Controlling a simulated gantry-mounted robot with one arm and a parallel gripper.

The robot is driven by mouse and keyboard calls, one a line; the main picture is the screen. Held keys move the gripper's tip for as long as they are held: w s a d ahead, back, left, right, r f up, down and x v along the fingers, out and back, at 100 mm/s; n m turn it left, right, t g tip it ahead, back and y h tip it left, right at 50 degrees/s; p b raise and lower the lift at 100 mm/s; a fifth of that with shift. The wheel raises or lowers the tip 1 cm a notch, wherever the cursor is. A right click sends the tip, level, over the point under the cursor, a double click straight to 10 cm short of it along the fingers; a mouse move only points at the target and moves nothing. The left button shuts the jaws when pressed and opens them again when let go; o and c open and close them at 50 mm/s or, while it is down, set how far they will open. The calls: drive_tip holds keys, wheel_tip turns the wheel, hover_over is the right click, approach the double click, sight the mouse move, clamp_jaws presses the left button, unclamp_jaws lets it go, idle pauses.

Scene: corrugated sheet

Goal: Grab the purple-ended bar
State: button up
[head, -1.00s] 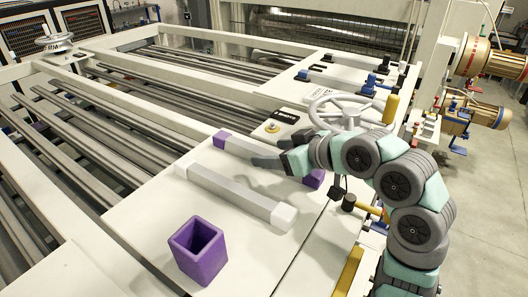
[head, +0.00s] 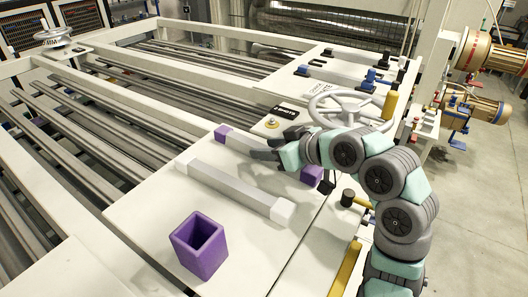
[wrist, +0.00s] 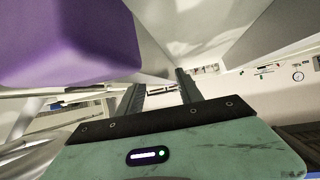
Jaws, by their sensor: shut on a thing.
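The purple-ended bar lies on the pale machine top, with one purple end (head: 222,134) at the upper left and the other (head: 312,175) beside my gripper's wrist. My gripper (head: 262,149) is at the middle of this bar, its dark fingers shut on the pale body between the ends. The fingers and wrist hide part of the bar. In the wrist view a large purple block (wrist: 65,40) fills the upper left, and the dark fingers (wrist: 162,92) point away from the camera. I cannot tell any gap between bar and surface.
A second grey bar with white ends (head: 235,190) lies in front, roughly parallel. A purple open square container (head: 199,247) stands at the front. A white handwheel (head: 343,100) is close behind my arm. A black knob (head: 348,196) stands right of the bar. The panel at front right is clear.

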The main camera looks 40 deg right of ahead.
clamp_jaws()
idle(0.7)
